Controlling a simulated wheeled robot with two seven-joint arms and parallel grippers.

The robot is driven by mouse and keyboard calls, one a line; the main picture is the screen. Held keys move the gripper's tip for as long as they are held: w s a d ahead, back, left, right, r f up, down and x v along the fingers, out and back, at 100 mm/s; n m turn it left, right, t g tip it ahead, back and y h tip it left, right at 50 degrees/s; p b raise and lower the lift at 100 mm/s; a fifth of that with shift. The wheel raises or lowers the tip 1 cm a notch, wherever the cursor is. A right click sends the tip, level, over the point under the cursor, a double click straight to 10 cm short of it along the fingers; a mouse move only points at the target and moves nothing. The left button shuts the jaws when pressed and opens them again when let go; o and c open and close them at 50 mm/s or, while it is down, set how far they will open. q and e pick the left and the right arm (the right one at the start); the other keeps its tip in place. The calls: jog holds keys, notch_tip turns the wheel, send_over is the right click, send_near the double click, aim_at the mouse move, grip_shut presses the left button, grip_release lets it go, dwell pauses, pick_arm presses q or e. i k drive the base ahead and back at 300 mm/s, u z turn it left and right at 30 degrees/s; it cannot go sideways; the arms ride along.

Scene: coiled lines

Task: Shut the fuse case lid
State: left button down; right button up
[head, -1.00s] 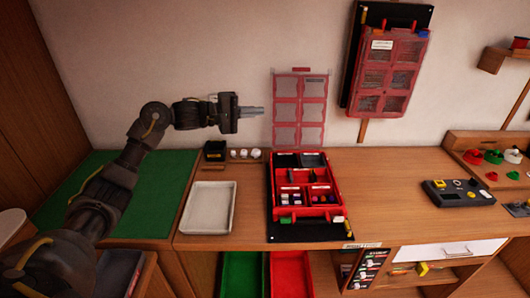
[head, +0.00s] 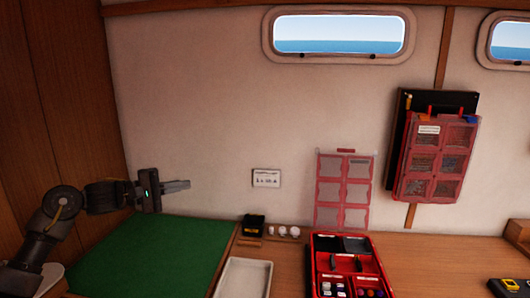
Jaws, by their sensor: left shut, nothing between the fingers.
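The fuse case (head: 317,262) is a red box with compartments on the bench, cut off by the bottom edge of the head view. Its lid (head: 344,190), a red frame with clear panes, stands upright at the back of the case, open, in front of the wall. Small parts lie in the case's compartments. My left gripper (head: 187,185) is shut and empty, above the green mat and well to the left of the lid, touching nothing. My right gripper is not in view.
A white tray (head: 243,279) lies left of the case. A small black box (head: 253,226) and several white knobs (head: 283,231) sit behind it. A second red-framed case (head: 437,157) hangs on the wall at right. The green mat (head: 165,256) is bare.

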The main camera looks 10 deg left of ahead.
aim_at(340, 217)
jog(key=u, duration=0.05)
jog(key=i, duration=0.9)
jog(key=z, duration=0.7)
